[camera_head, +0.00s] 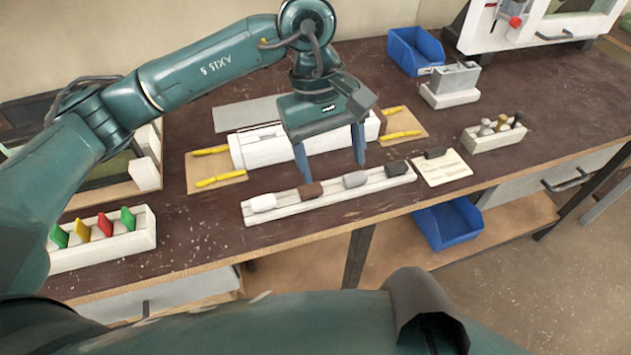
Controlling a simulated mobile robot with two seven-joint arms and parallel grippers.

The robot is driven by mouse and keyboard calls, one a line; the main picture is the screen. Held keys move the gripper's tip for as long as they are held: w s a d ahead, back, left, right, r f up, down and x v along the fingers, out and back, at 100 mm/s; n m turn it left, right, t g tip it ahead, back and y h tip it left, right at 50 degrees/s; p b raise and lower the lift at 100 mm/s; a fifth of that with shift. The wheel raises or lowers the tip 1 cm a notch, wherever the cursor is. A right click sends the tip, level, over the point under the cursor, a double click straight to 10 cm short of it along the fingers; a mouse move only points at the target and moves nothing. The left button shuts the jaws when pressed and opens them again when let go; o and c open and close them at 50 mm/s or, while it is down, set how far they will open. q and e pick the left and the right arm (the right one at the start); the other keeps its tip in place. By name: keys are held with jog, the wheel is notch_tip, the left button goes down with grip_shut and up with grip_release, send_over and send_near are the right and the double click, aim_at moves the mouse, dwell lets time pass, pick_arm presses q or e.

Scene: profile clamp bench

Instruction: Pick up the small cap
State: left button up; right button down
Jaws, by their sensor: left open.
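A white rack (330,207) near the table's front edge carries a row of small blocks that look like caps: a white one (263,203), a brown one (310,191), a light grey one (355,179) and a dark grey one (396,168). Another dark cap-like piece (435,153) lies on a white card (442,169) right of the rack. I cannot tell which is the small cap. My left gripper (331,165) is open and points down, its two blue-grey fingers apart and empty, above and just behind the rack. My right gripper is not in view.
A white profile block (250,152) lies behind the rack, between boards with yellow clamps (220,181). A tray with coloured tabs (140,241) stands left. A peg block (492,139), a grey vise-like fixture (452,88) and a blue bin (414,52) stand right.

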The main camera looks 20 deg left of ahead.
pick_arm(q)
jog(key=w+a+t+y, duration=0.2)
jog(key=w+a+y, duration=0.1)
jog(key=a, duration=0.2)
send_over(310, 188)
jog(key=shift+m, duration=0.3)
notch_tip(310, 188, down, 5)
jog(key=shift+w+a+r+p, duration=0.1)
jog(key=shift+a+p, duration=0.05)
jog(key=shift+p, duration=0.25)
jog(key=shift+f+p, duration=0.75)
jog(key=shift+f, duration=2.5)
jog(key=c, duration=1)
